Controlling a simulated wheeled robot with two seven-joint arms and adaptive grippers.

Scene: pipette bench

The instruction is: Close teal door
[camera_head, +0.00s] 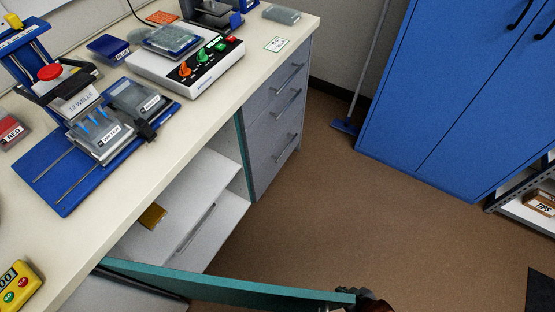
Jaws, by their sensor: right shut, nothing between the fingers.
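The teal door (230,288) of the cabinet under the bench stands open at the bottom of the picture. It sticks out from the bench toward the right, seen nearly edge-on from above. My right gripper (362,299) is at the door's free right end, dark and partly cut off by the lower edge. It is shut and empty. It looks close to the door's end, but I cannot tell whether it touches. The open cabinet shows white shelves (175,195) inside. My left gripper is out of view.
The bench top (215,115) holds a blue pipetting rig (60,190), a white console with knobs (187,68) and a yellow timer (18,285). Grey drawers (275,130) adjoin the opening. Brown floor (350,215) is clear up to the blue cabinet (440,90).

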